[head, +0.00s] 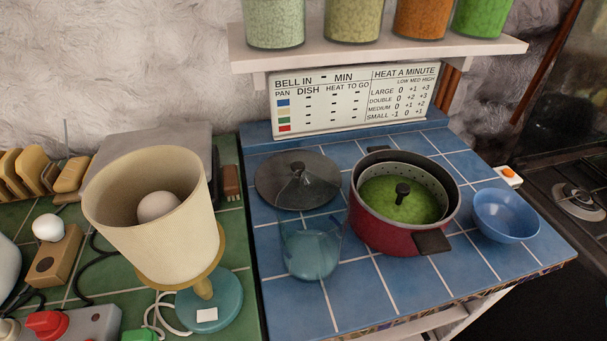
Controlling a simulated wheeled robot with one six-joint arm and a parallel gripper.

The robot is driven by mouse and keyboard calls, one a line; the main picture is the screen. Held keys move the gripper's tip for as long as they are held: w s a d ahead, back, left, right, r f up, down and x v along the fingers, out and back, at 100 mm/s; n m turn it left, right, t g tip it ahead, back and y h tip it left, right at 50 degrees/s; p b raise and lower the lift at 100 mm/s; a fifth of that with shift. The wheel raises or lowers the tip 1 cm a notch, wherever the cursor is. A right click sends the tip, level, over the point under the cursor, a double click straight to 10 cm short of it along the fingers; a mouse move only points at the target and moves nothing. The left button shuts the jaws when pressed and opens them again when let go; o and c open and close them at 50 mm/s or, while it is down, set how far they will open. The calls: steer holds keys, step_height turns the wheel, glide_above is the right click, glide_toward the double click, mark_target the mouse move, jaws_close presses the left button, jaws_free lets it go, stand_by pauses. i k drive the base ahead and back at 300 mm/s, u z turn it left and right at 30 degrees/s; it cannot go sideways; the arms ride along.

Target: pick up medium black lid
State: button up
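A dark, see-through round lid (272,182) with a knob lies flat on the blue tiled counter, left of the red pot. A clear bluish glass vessel (311,252) stands in front of it and overlaps its front edge in the picture. The red pot (385,232) has black handles, a perforated inner wall and green inside. A black knob (403,191) stands up from the green; I cannot tell whether it belongs to a second lid. My gripper is not in view.
A blue bowl (506,215) stands right of the pot. A lamp with a cream shade (160,235) stands on the green tiles at left. A shelf (380,52) with jars overhangs the back, above a white sign (350,100). The blue counter's front strip is clear.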

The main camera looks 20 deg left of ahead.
mark_target(276, 172)
steer(key=k, duration=0.5)
steer(key=u, duration=3.6)
steer(key=k, duration=1.55)
steer(key=z, duration=1.75)
steer(key=i, duration=0.85)
steer(key=z, duration=0.05)
